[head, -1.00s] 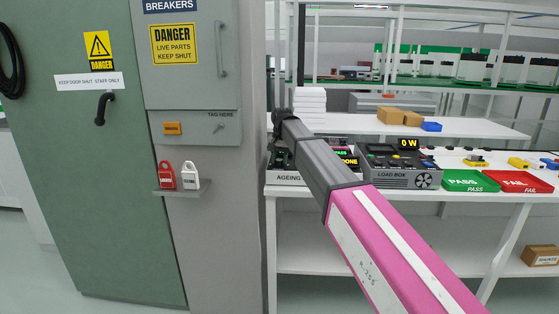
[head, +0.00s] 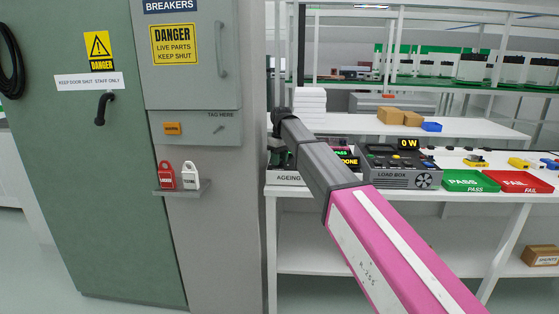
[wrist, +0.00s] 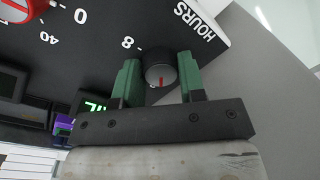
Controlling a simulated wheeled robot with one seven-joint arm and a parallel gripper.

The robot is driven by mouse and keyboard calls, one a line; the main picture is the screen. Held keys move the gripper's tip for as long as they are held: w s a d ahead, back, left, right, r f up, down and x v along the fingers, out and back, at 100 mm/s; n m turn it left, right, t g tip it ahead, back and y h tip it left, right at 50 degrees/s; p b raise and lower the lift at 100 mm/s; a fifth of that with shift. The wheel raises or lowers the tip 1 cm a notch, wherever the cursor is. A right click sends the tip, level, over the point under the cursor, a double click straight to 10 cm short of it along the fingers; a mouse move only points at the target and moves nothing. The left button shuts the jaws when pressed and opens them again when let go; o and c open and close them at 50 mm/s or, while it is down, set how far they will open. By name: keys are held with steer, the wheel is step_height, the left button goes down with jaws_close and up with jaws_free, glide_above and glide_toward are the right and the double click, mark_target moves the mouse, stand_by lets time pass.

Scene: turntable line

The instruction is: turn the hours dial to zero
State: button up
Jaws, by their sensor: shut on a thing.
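The hours dial (wrist: 160,72) is a small dark round knob with a red line on its face, in the wrist view beside the HOURS label (wrist: 194,20). The red line points toward the bottom of that view, away from the printed 8 (wrist: 127,42). The zero of this dial does not show. My gripper (wrist: 161,75) has a green finger on each side of the knob and is shut on it. In the head view the arm reaches over the ageing unit (head: 287,178), and my fingers and the dial are hidden there.
A red dial (wrist: 17,8) with printed numbers is at the wrist view's top left. The load box (head: 395,168) stands right of the ageing unit, with green PASS (head: 468,182) and red FAIL (head: 520,182) trays beyond. A grey breaker cabinet (head: 190,60) stands left.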

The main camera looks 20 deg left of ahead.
steer(key=n, duration=0.5)
steer(key=shift+a+n, duration=0.1)
steer(key=shift+n, duration=0.3)
steer(key=n, duration=0.4)
steer(key=shift+n, duration=0.3)
steer(key=o, duration=0.9)
steer(key=shift+o, duration=0.2)
steer(key=shift+r, duration=0.15)
step_height(320, 180, up, 11)
steer(key=shift+w+f, duration=0.2)
steer(key=shift+w, duration=0.1)
steer(key=shift+a, duration=0.1)
